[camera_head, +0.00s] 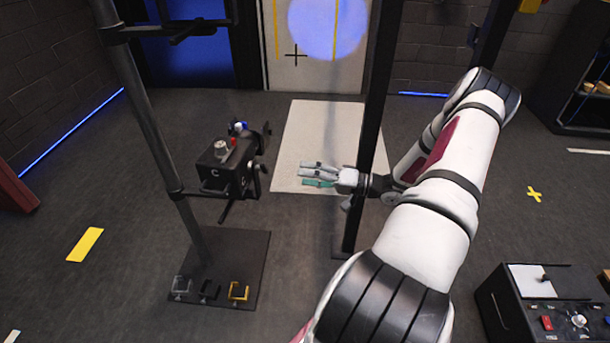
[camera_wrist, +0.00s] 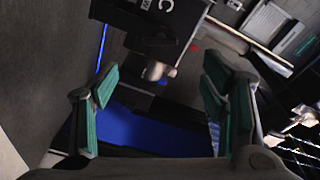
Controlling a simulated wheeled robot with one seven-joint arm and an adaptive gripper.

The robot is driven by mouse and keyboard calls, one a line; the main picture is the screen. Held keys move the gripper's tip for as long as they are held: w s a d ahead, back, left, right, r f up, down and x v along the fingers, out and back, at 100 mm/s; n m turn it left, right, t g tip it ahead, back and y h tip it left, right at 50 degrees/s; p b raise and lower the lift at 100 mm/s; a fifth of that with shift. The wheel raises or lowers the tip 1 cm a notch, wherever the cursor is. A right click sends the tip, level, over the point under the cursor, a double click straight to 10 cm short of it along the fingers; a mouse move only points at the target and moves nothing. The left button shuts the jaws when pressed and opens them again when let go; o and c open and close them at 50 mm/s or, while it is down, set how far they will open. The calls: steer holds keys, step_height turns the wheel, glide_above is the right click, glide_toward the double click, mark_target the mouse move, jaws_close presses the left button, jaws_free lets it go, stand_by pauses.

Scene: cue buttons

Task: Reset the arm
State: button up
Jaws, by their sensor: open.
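My gripper (camera_head: 320,175) is at the end of my white arm, which reaches in from the right in the head view. In the wrist view my gripper (camera_wrist: 160,105) shows its green-padded fingers spread apart with nothing between them. A black box marked C (camera_head: 218,172) is mounted on a dark stand to the left of my gripper, with a clear gap. It carries a pale knob (camera_head: 221,147), a red button and a blue button on top. The box (camera_wrist: 150,25) also shows in the wrist view beyond the fingers.
A dark vertical post (camera_head: 376,130) stands close by my gripper and wrist. A grey pole (camera_head: 150,130) rises at left from a base plate (camera_head: 225,250) with small clamps. A control console (camera_head: 545,315) is at lower right. Open floor lies at far left.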

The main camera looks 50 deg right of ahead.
stand_by(0.3)
steer(key=s+a+r+n+g+y, duration=0.15)
steer(key=a+r+n+g, duration=0.25)
steer(key=a+r+g, duration=0.55)
steer(key=s+a+r+n+g, duration=0.3)
steer(key=a+r+g, duration=0.3)
steer(key=a+r, duration=0.7)
steer(key=s+a+r+n+g+h, duration=0.15)
steer(key=s+a+r+h, duration=0.35)
steer(key=s+a, duration=0.5)
steer(key=s+d+m+t+h, duration=0.15)
steer(key=s+h, duration=0.45)
steer(key=s, duration=0.6)
step_height(320, 180, up, 26)
steer(key=t+p, duration=0.4)
steer(key=p, duration=1.9)
steer(key=shift+s+d+f, duration=0.15)
steer(key=shift+s+d, duration=0.05)
steer(key=shift+d, duration=0.1)
